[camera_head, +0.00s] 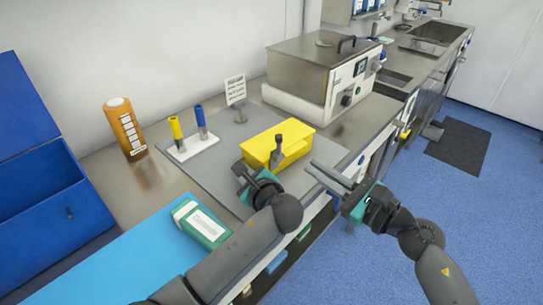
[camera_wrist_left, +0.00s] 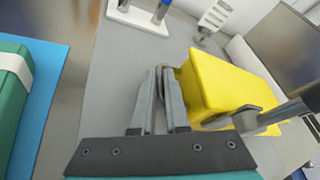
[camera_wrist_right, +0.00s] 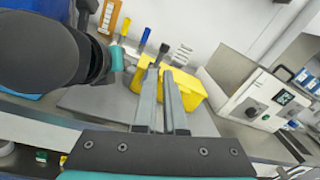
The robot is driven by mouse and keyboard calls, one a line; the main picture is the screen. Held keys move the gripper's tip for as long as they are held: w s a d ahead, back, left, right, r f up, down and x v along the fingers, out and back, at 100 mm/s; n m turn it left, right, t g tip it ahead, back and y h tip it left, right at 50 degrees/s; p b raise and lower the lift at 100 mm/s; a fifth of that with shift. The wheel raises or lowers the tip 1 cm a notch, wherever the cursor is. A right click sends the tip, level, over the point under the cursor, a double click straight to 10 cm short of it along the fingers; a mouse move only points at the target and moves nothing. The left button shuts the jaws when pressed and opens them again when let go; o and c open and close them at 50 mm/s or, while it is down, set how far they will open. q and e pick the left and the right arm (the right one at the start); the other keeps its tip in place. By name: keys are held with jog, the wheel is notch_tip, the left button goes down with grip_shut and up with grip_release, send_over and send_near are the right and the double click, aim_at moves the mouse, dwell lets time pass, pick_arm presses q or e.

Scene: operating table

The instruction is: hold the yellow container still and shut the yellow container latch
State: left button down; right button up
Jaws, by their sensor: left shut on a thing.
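The yellow container (camera_head: 288,136) stands on a grey mat with its top facing up. A grey latch lever with a dark end (camera_head: 277,147) sticks up at its near side; the lever also shows at the right of the left wrist view (camera_wrist_left: 288,112). My left gripper (camera_head: 247,181) is at the container's near left. Its fingers (camera_wrist_left: 161,72) are close together at the container's left edge; what lies between them is mostly hidden. My right gripper (camera_head: 328,176) is in the air to the right of the container, apart from the latch. Its fingers (camera_wrist_right: 161,70) look close together.
A rack (camera_head: 190,149) with blue and yellow tools stands behind left, near an orange bottle (camera_head: 124,128). A metal bath unit (camera_head: 318,72) stands behind the container. A green box (camera_head: 200,223) lies on the blue mat (camera_head: 120,262). The counter's front edge is close to my right gripper.

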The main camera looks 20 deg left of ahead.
aim_at(280, 154)
jog(key=m, duration=0.4)
jog(key=shift+s+a+m, duration=0.15)
jog(key=shift+s+m, duration=0.2)
jog(key=shift+m, duration=0.05)
grip_shut()
jog(key=m, duration=0.5)
jog(key=s+m, duration=0.1)
jog(key=m, duration=0.4)
jog(key=s+m, duration=0.1)
jog(key=m, duration=0.4)
jog(key=shift+a+m+t, duration=0.15)
jog(key=shift+m+t, duration=0.15)
jog(key=shift+t, duration=0.1)
jog(key=x, duration=1)
jog(key=shift+w+f, duration=0.15)
